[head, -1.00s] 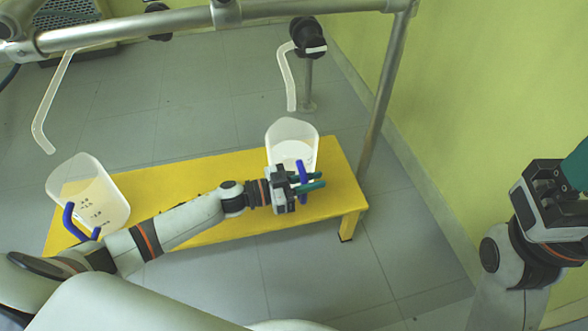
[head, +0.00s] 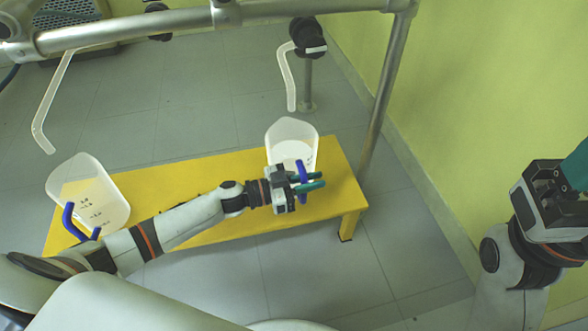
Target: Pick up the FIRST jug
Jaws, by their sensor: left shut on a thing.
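Two white jugs with blue handles stand on a yellow bench. One jug (head: 292,138) is at the bench's right part, with white contents visible inside. My left gripper (head: 306,184) is shut on that jug's blue handle (head: 302,170), its teal fingers on either side. The gripper hides the jug's lower front. The other jug (head: 92,193) stands at the left end, with dark markings on its side and its handle (head: 68,218) facing me.
The yellow bench (head: 190,175) has bare top between the jugs. A metal pipe frame (head: 380,95) stands behind and to the right. A bent clear tube (head: 287,80) hangs above the right jug, another tube (head: 50,105) above the left one. A green wall (head: 480,90) bounds the right.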

